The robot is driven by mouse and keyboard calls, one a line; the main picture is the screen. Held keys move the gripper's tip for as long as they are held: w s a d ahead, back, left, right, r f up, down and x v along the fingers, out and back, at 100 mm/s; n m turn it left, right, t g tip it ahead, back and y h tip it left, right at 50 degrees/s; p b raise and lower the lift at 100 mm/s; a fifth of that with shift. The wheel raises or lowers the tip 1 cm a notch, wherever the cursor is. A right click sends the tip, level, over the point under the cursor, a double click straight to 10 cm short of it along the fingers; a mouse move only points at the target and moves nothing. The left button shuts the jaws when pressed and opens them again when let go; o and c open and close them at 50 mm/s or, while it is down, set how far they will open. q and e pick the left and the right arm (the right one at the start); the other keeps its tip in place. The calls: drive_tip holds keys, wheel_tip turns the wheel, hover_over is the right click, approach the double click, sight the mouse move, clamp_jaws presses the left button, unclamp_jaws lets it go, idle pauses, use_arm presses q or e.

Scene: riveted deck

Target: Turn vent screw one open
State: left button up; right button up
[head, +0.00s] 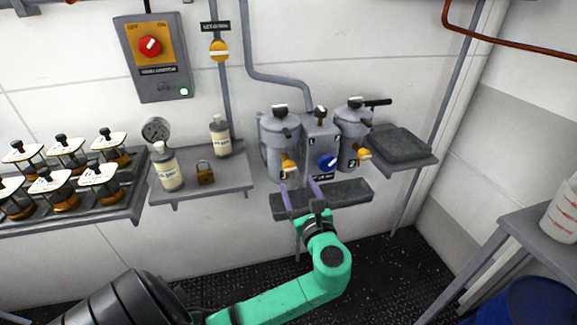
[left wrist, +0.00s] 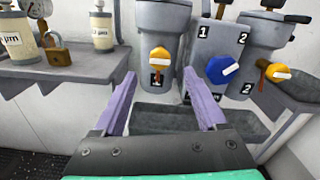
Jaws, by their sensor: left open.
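Two grey filter canisters hang on the wall. The left canister (head: 281,146) carries a black-and-white cap (head: 280,108) on top and a yellow knob (head: 288,166) low on its front. That yellow knob shows in the left wrist view (left wrist: 159,56), above a plate whose number I cannot read clearly. The right canister (head: 349,134) has a similar cap (head: 354,101) and yellow knob (head: 364,154). I cannot tell which part is vent screw one. My left gripper (head: 300,190) is open and empty, its purple fingers below and in front of the left canister, touching nothing visible. My right gripper is not in view.
A block with a blue knob (head: 327,162) sits between the canisters. A dark tray (head: 345,194) lies beneath them. Left is a shelf (head: 232,182) with bottles and a padlock (head: 205,173); right is another shelf (head: 419,161). A switch box (head: 151,83) hangs above.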

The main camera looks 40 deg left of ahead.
sight(291, 170)
use_arm(q)
drive_tip(key=x, duration=0.9)
drive_tip(key=shift+w+a+f, duration=0.1)
drive_tip(key=shift+w+a, duration=0.1)
drive_tip(key=shift+a, duration=0.15)
clamp_jaws()
